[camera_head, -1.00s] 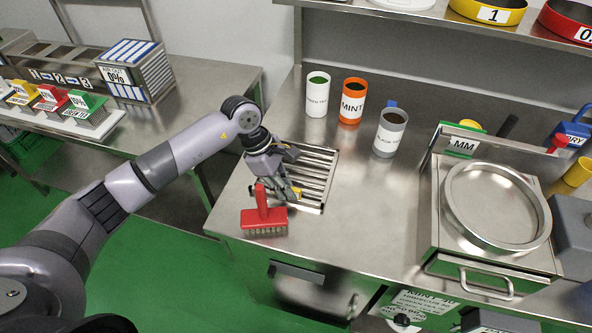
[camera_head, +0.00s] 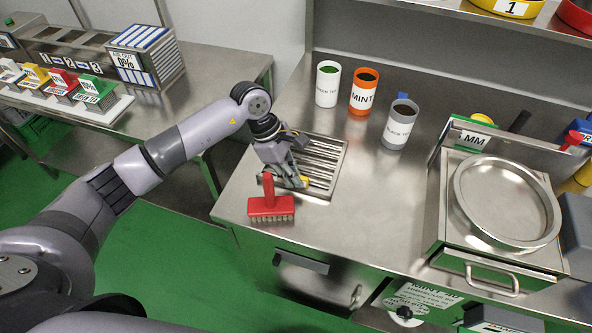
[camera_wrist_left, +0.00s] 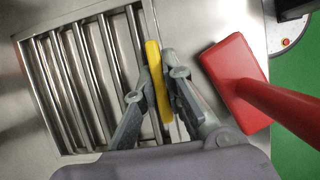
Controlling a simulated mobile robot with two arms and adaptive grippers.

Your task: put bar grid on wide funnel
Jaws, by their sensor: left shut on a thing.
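The bar grid (camera_head: 322,152), a metal frame of parallel bars with a yellow grip (camera_head: 304,181), lies flat on the steel table near its left front edge. My left gripper (camera_head: 298,181) is at the grid's front side, shut on the yellow grip. In the left wrist view the two fingers stand on either side of the yellow grip (camera_wrist_left: 157,84), with the bars (camera_wrist_left: 75,85) to their left. I cannot make out for sure which thing is the wide funnel. My right gripper is not in view.
A red brush (camera_head: 271,207) stands just in front of the gripper, close to it. A machine with a round metal ring (camera_head: 507,202) is at the right. The table between is clear.

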